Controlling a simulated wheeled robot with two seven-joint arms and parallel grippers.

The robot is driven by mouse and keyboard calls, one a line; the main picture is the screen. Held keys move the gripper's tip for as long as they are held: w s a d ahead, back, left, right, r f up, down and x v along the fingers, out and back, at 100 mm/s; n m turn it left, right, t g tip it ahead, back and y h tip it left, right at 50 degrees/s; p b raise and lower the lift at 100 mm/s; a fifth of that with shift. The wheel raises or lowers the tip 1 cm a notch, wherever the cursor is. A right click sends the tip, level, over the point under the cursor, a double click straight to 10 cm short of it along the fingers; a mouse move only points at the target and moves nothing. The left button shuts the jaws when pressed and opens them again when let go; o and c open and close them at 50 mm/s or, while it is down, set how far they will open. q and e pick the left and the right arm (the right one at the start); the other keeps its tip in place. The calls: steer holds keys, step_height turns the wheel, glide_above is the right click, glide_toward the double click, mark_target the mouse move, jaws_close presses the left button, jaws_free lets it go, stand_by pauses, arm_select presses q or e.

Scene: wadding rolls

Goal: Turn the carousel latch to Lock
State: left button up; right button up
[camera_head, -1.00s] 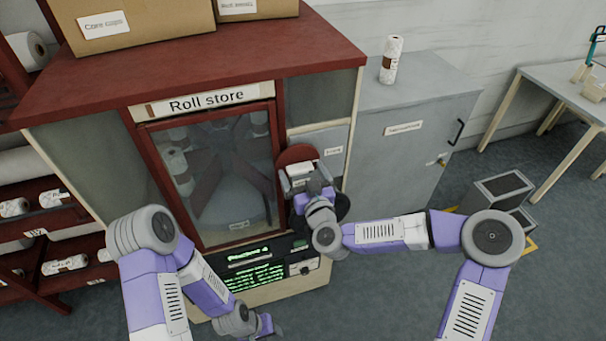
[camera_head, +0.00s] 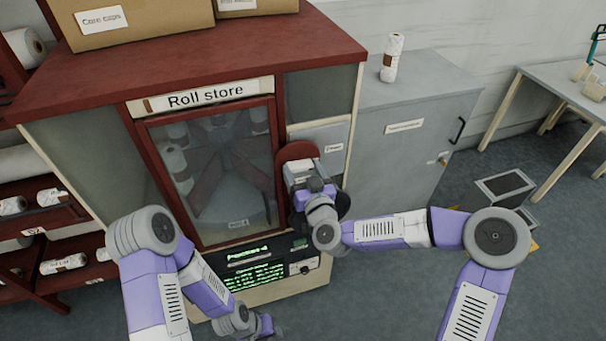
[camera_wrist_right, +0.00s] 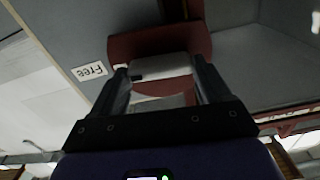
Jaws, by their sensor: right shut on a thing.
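The carousel latch sits on the front of the roll store, right of its glass door. It has a dark red plate (camera_head: 297,152) and a pale handle bar. My right gripper (camera_head: 308,180) covers much of the latch in the head view. In the right wrist view, its fingers are shut on the pale handle bar (camera_wrist_right: 161,67), with the red plate (camera_wrist_right: 128,48) behind. A "Free" label (camera_wrist_right: 90,71) is left of the plate there. No Lock label is readable. My left gripper (camera_head: 262,326) is low in front of the cabinet, away from the latch; its fingers are too small to judge.
The roll store (camera_head: 205,97) has a glass door (camera_head: 210,175) with rolls on a carousel inside, and a green-text screen (camera_head: 255,276) below. A grey cabinet (camera_head: 400,150) with a standing roll (camera_head: 391,58) is on the right. Racks of rolls are left.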

steer(key=m+b, duration=0.3)
steer(key=shift+d+f+b, duration=0.1)
steer(key=shift+f+b, duration=0.05)
steer(key=shift+b, duration=0.15)
steer(key=m+b, duration=0.2)
steer(key=m, duration=0.1)
steer(key=m+b, duration=0.7)
steer(key=shift+d+f, duration=0.1)
steer(key=shift+f, duration=0.05)
steer(key=shift+m+b, duration=2)
steer(key=shift+b, duration=0.1)
steer(key=o, duration=1)
